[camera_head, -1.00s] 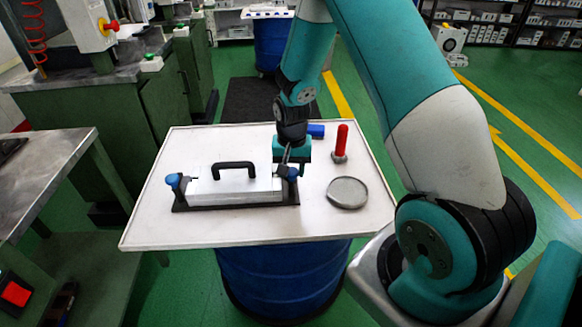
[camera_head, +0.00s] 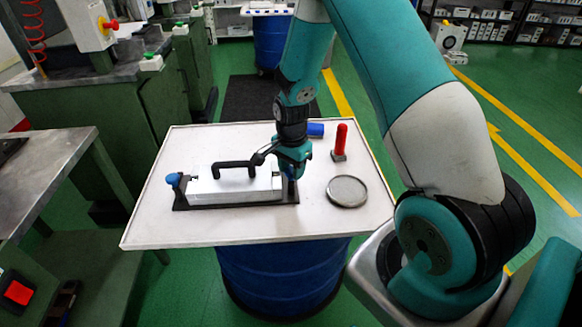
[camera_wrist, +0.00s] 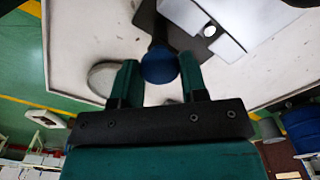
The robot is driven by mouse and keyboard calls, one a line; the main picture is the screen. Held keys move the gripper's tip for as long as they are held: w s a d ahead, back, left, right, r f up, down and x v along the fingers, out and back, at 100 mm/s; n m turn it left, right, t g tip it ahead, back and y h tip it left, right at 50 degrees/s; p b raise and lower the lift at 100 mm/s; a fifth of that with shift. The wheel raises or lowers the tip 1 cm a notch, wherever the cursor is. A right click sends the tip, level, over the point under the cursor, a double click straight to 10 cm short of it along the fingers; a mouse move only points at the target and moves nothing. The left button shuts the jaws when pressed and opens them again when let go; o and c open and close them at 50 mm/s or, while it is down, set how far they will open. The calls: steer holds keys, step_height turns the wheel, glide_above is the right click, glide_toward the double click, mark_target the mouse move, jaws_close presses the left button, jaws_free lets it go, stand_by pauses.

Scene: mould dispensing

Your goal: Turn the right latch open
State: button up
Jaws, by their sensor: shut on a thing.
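The white mould (camera_head: 235,188) with a black handle (camera_head: 232,166) lies on a dark base (camera_head: 235,203) on the table. The left latch (camera_head: 175,180) has a blue knob and stands at the base's left end. My gripper (camera_head: 292,172) points down over the right end of the mould and hides most of the right latch there. In the wrist view, my gripper (camera_wrist: 157,80) is shut on the blue knob of the right latch (camera_wrist: 159,65), with one finger on each side. A dark latch arm (camera_wrist: 158,25) extends away from the knob.
The white table (camera_head: 230,235) stands on a blue drum (camera_head: 285,278). Right of the mould lie a round grey dish (camera_head: 347,191), a red-handled tool (camera_head: 341,140) and a blue object (camera_head: 315,130). The table's front strip is clear.

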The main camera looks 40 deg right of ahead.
mark_target(291, 170)
steer(key=shift+w+a, duration=0.15)
stand_by(0.3)
steer(key=o, duration=0.9)
step_height(291, 170, up, 18)
steer(key=shift+f, duration=0.25)
